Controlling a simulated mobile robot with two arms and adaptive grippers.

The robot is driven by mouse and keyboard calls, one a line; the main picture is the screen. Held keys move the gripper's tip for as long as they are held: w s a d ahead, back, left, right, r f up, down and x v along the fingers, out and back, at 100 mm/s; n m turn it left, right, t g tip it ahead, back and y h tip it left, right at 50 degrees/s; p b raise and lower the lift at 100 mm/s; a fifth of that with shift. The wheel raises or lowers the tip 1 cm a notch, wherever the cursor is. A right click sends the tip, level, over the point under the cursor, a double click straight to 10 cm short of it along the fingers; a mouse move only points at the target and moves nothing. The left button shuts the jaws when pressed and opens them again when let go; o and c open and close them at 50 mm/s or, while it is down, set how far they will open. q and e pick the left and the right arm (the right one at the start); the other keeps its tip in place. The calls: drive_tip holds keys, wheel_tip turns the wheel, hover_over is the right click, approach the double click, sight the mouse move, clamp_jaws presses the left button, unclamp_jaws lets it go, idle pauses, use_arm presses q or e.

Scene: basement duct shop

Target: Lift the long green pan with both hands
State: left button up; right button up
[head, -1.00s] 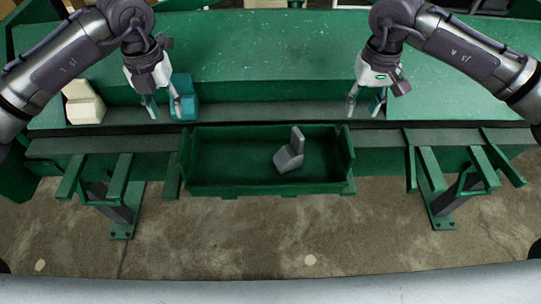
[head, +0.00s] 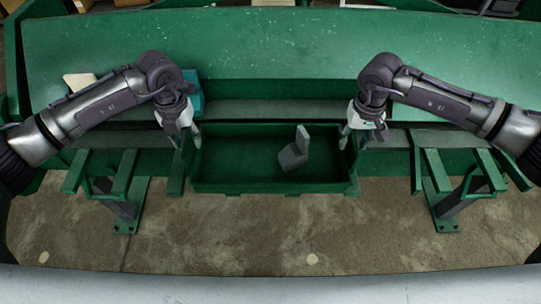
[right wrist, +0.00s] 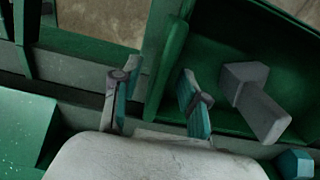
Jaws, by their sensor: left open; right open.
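The long green pan (head: 232,165) is an open trough in the middle of the head view, along the front of the green bench. A grey L-shaped block (head: 294,152) rests inside it, right of centre. My left gripper (head: 187,142) is open at the pan's left end, fingers pointing down. My right gripper (head: 353,142) is open at the pan's right end. In the right wrist view, the fingers of my right gripper (right wrist: 157,103) stand apart, near the pan's end wall (right wrist: 168,55). I cannot tell whether either gripper touches the pan.
The green bench top (head: 280,45) behind is mostly clear. A teal block (head: 195,96) and a cream block (head: 78,84) stand on its left side, partly hidden by my left arm. Green brackets flank the pan on the left (head: 125,172) and right (head: 432,172). Bare concrete floor lies in front.

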use_arm(q)
drive_tip(key=shift+f, duration=0.55)
use_arm(e)
drive_tip(key=shift+f, duration=0.55)
use_arm(q)
clamp_jaws()
use_arm(e)
clamp_jaws()
use_arm(q)
drive_tip(key=shift+r, duration=0.1)
use_arm(e)
drive_tip(key=shift+r, duration=0.1)
